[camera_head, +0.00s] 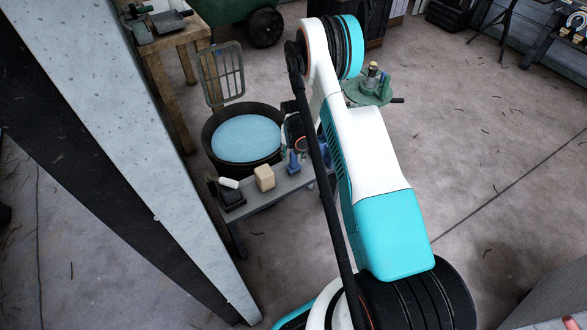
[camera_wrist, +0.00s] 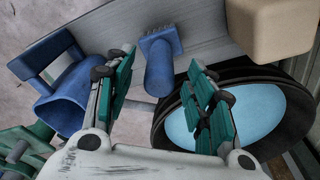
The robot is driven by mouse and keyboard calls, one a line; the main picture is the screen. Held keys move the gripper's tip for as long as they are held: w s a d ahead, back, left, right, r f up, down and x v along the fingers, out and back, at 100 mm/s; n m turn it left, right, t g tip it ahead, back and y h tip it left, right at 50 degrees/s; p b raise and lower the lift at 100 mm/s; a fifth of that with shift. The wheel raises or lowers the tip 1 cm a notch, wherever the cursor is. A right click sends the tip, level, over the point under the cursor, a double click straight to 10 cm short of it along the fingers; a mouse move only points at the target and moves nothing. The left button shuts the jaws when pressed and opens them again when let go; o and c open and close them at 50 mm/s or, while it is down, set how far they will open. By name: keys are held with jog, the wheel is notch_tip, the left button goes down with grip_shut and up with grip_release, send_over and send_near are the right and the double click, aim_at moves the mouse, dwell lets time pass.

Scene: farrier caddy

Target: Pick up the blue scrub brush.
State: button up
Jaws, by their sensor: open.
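The blue scrub brush (camera_wrist: 160,68) lies on the grey bench in the wrist view, its bristled end toward the top and its handle toward my gripper. It also shows in the head view (camera_head: 293,163) on the bench, left of my arm. My gripper (camera_wrist: 161,74) is open, with a green-padded finger on either side of the brush in the picture. Nothing is held. The gap in height between the fingers and the brush is hard to judge. In the head view my arm hides most of the gripper.
The narrow grey bench (camera_head: 267,191) also holds a beige block (camera_head: 265,177) and a white-topped dark item (camera_head: 229,189). A black tub of blue water (camera_head: 246,138) stands behind it. A blue jug-like container (camera_wrist: 62,92) is left of the brush. A large pale post (camera_head: 120,130) stands left.

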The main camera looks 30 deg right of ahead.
notch_tip(320, 180, down, 3)
jog(key=shift+w+d+f+b, duration=0.1)
jog(key=shift+b, duration=0.4)
grip_shut()
jog(key=shift+r, duration=0.2)
notch_tip(320, 180, up, 20)
jog(key=p, duration=0.7)
